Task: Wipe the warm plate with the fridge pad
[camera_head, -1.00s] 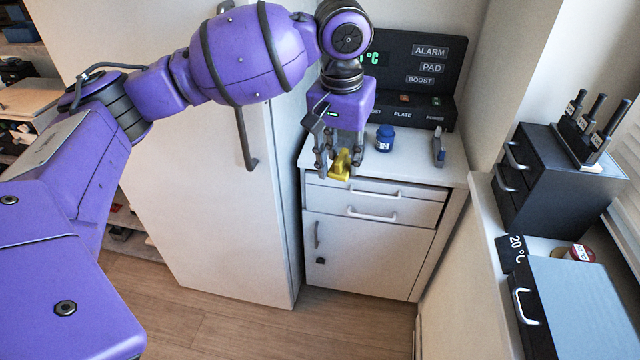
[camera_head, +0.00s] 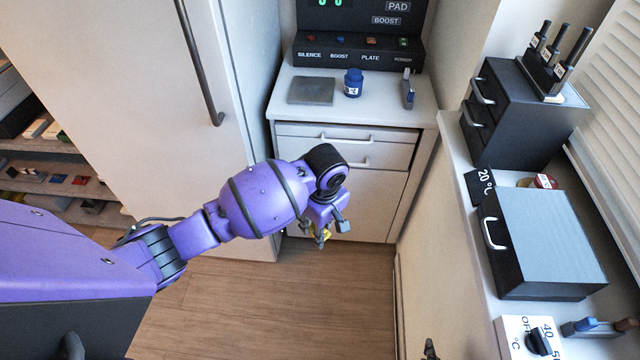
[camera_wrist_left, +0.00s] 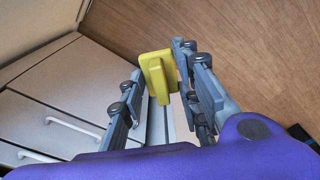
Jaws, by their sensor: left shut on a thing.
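My left gripper (camera_head: 319,240) is low in front of the white cabinet and shut on a yellow pad (camera_head: 327,232), which it mostly hides in the head view. In the left wrist view the yellow pad (camera_wrist_left: 157,75), a flat piece with a raised grip, sits between the fingertips, with floor and drawer fronts beyond. A flat grey square plate (camera_head: 311,90) lies bare on the cabinet top, left of a blue jar; I cannot tell from its look whether it is warm. A small dark tip (camera_head: 430,348) at the bottom edge may be my right gripper; its opening is unclear.
The blue jar (camera_head: 353,83) and a grey-blue upright tool (camera_head: 408,89) stand on the cabinet top, before a black button panel (camera_head: 357,52). The fridge door handle (camera_head: 199,62) juts out at left. Boxes and a dial (camera_head: 538,341) line the right ledge.

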